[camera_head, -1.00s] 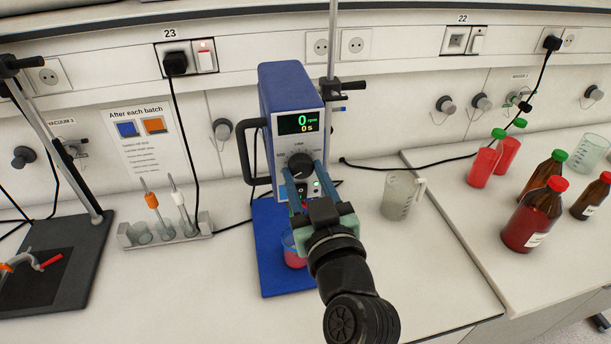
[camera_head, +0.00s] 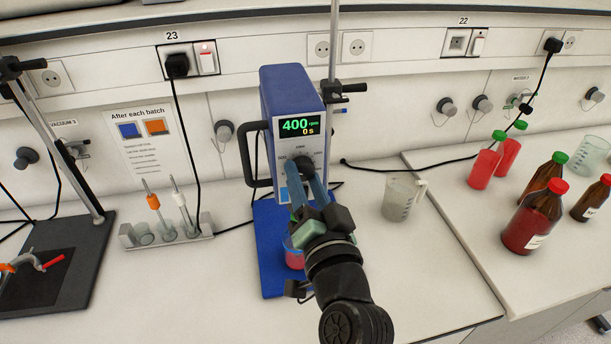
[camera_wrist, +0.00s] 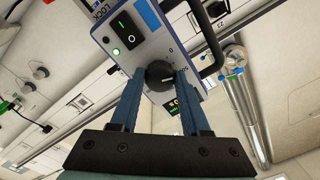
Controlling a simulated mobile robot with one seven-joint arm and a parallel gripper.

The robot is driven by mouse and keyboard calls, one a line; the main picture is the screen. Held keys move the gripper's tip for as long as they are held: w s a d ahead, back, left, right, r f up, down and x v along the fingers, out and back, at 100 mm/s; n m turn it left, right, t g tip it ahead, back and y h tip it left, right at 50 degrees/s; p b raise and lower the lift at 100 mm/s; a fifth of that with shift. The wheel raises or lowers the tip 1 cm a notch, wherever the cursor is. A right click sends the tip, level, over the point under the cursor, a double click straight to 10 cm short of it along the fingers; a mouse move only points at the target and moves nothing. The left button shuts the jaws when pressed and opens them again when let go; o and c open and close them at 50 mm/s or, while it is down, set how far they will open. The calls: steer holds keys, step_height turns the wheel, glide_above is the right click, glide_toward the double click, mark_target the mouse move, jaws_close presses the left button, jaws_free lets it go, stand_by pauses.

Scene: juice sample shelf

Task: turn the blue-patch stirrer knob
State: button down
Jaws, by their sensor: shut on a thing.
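The blue stirrer (camera_head: 290,88) stands upright at the middle of the bench. Its display (camera_head: 299,126) reads 400 rpm and 0 s. The black knob (camera_head: 304,158) is on its front panel, below the display. My gripper (camera_head: 306,167) reaches up from the front right and is shut on this knob. In the wrist view the two blue fingers lie on either side of the knob (camera_wrist: 159,75), with its white pointer line showing. A blue patch (camera_wrist: 148,14) and a black switch with a green light beside it also show on the panel there.
A cup of pink liquid (camera_head: 293,258) stands on the stirrer's blue base (camera_head: 283,285), partly behind my gripper. A clear jug (camera_head: 398,196) is to the right. A holder with probes (camera_head: 165,235) is to the left. Brown bottles (camera_head: 530,218) stand far right.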

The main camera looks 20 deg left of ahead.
steer(key=shift+m+p, duration=0.3)
steer(key=shift+m, duration=0.8)
steer(key=shift+c, duration=1.9)
jaws_free()
steer(key=b+v, duration=0.5)
steer(key=v, duration=0.8)
steer(key=shift+a, duration=0.1)
